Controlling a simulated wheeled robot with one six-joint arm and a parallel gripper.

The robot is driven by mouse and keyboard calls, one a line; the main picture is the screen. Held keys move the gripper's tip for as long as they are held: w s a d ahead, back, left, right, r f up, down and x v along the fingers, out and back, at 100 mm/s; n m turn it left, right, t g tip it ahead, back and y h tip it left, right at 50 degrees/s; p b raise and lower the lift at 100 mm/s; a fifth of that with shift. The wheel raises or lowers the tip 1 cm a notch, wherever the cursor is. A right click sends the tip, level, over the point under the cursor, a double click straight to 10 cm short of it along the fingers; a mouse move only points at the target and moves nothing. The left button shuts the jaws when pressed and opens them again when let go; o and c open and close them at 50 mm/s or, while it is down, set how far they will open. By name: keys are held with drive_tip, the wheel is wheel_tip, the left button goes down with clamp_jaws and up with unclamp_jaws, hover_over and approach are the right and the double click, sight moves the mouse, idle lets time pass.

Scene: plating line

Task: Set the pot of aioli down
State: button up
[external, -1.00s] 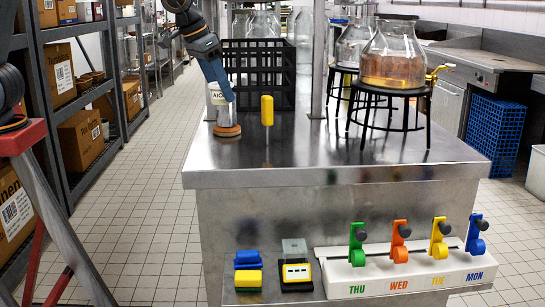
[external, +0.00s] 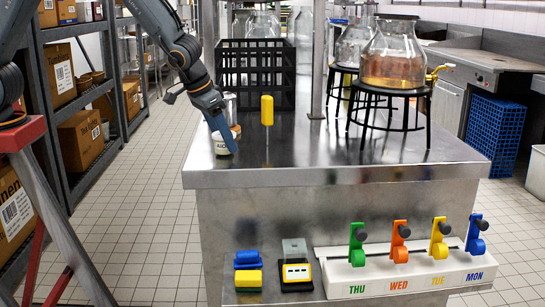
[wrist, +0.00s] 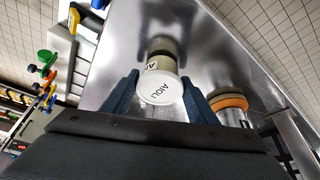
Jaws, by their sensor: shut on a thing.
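The pot of aioli (external: 225,147) is a small pale tub with a labelled side. In the external view my gripper (external: 222,136) comes down from above and partly covers the pot. The pot is upright, low over the left front part of the steel counter (external: 330,158). I cannot tell whether its base touches the steel.
A jar with an orange-brown band (wrist: 232,102) stands close beside the pot, partly hidden externally. A yellow-handled tool (external: 267,110) stands upright to the right. A black crate (external: 258,75) and a glass dispenser (external: 393,60) are farther back. The counter's front strip is clear.

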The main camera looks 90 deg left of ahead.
drive_tip(key=shift+f, duration=0.3)
drive_tip(key=o, duration=1.1)
drive_tip(key=shift+s+r, duration=0.1)
drive_tip(key=shift+r, duration=0.45)
drive_tip(key=b+v, duration=0.2)
drive_tip(key=v, duration=0.9)
drive_tip(key=s+d+f+m+g, duration=0.1)
drive_tip(key=s+d+f, duration=0.1)
drive_tip(key=s, duration=0.4)
drive_tip(key=s+d+f+m+g+h, duration=0.1)
drive_tip(key=s+d+f+m, duration=0.1)
drive_tip(key=s+f, duration=0.3)
drive_tip(key=s+d+f+m+g+h, duration=0.1)
drive_tip(key=s+d+f+m, duration=0.1)
drive_tip(key=s, duration=0.6)
drive_tip(key=shift+s+d+f, duration=0.1)
drive_tip(key=shift+d+f, duration=0.25)
drive_tip(key=shift+d, duration=0.3)
drive_tip(key=shift+s+d+f, duration=0.1)
drive_tip(key=shift+d+f, duration=0.25)
drive_tip(key=shift+d, duration=0.25)
